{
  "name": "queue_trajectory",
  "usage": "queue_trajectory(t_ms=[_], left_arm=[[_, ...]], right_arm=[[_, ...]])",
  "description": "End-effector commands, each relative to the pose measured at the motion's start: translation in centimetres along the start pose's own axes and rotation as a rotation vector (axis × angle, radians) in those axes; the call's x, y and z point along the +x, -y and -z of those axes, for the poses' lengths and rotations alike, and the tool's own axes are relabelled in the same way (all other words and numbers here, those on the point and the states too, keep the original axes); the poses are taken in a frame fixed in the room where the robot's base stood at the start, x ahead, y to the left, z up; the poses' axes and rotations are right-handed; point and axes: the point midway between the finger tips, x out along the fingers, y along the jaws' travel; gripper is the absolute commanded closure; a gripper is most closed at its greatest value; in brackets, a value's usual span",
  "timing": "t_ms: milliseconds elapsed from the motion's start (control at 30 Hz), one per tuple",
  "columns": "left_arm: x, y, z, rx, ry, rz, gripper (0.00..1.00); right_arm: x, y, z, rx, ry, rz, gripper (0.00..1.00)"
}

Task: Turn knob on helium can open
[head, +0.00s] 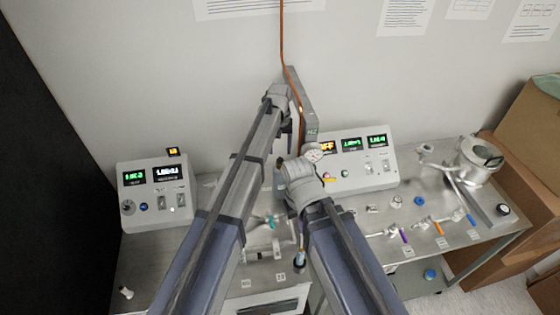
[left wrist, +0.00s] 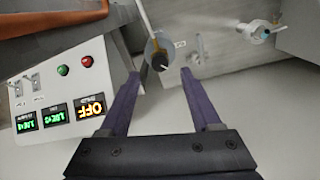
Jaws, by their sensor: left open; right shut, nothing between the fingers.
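No helium can shows clearly in either view; my arms cover the middle of the bench. My left gripper (head: 287,122) is high near a tall grey post (head: 303,103) with a small green label. In the left wrist view it (left wrist: 163,84) is open and empty. A black-tipped pale rod (left wrist: 159,58) over a round grey disc shows beyond and between its fingers. A teal-handled valve (left wrist: 262,32) lies right of them. My right gripper (head: 302,182) is lower, beside a round gauge (head: 313,155); its fingers are mostly hidden, and it is shut and empty.
A control box (head: 350,160) stands behind the arms, another (head: 155,193) at left. An orange tube (head: 282,35) runs down to the post. Small fittings and colour-handled tools lie on the bench at right, near a metal vessel (head: 478,158). Cardboard boxes (head: 525,165) stand far right.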

Motion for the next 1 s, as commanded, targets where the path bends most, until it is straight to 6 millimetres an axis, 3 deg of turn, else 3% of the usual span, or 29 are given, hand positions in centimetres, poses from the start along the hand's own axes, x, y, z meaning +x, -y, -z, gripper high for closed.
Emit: queue_trajectory(t_ms=[33,300,667,1000], left_arm=[[1.4,0.0,0.0,0.000,0.000,0.000,0.36],[4.5,0.0,0.0,0.000,0.000,0.000,0.36],[4.7,0.0,0.0,0.000,0.000,0.000,0.36],[4.7,0.0,0.0,0.000,0.000,0.000,0.72]], right_arm=[[1.4,0.1,0.1,0.001,-0.001,0.000,1.00],[4.4,0.4,0.3,0.004,-0.002,0.000,1.00],[4.7,0.4,0.3,0.005,-0.002,0.000,1.00],[4.7,0.4,0.3,0.005,-0.002,0.000,1.00]])
